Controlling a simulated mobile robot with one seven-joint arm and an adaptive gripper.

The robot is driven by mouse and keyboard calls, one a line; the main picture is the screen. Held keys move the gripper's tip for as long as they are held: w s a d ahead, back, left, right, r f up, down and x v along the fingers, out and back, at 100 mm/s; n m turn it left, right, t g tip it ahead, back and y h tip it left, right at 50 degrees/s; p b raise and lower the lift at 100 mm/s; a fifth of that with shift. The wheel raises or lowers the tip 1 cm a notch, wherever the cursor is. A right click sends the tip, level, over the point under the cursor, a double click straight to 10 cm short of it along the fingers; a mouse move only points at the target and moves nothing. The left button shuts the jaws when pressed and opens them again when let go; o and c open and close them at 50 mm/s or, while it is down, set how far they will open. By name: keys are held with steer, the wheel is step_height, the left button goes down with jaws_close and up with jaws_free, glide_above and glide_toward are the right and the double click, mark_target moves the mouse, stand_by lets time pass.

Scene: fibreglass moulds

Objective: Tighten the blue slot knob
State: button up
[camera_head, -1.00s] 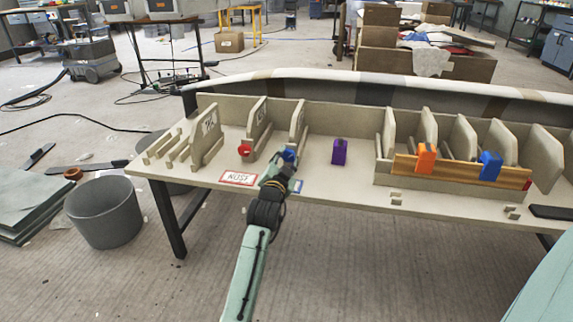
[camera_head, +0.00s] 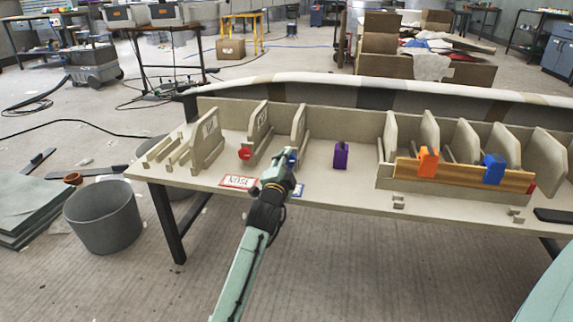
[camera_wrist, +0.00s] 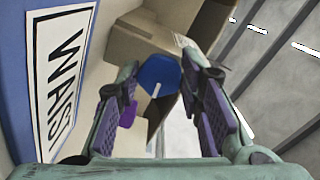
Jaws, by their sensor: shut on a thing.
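The blue slot knob (camera_wrist: 160,76) has a short white line on its face and sits on a beige upright panel (camera_wrist: 142,45). In the wrist view the knob is between the two fingertips of my gripper (camera_wrist: 165,82), which is shut on it. In the head view my gripper (camera_head: 284,168) reaches the front of a slot on the bench, and only a little of the blue knob (camera_head: 292,155) shows past it. The white line is tilted in the wrist view.
A red knob (camera_head: 245,154) is on the slot to the left. A purple block (camera_head: 340,155) stands to the right. Farther right, a wooden strip (camera_head: 462,174) carries an orange clamp (camera_head: 428,161) and a blue clamp (camera_head: 494,168). A label (camera_wrist: 62,75) lies close beside my gripper.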

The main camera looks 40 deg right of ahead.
stand_by(0.3)
steer(key=o, duration=1.2)
steer(key=shift+c, duration=0.2)
step_height(320, 180, up, 10)
steer(key=shift+r, duration=0.1)
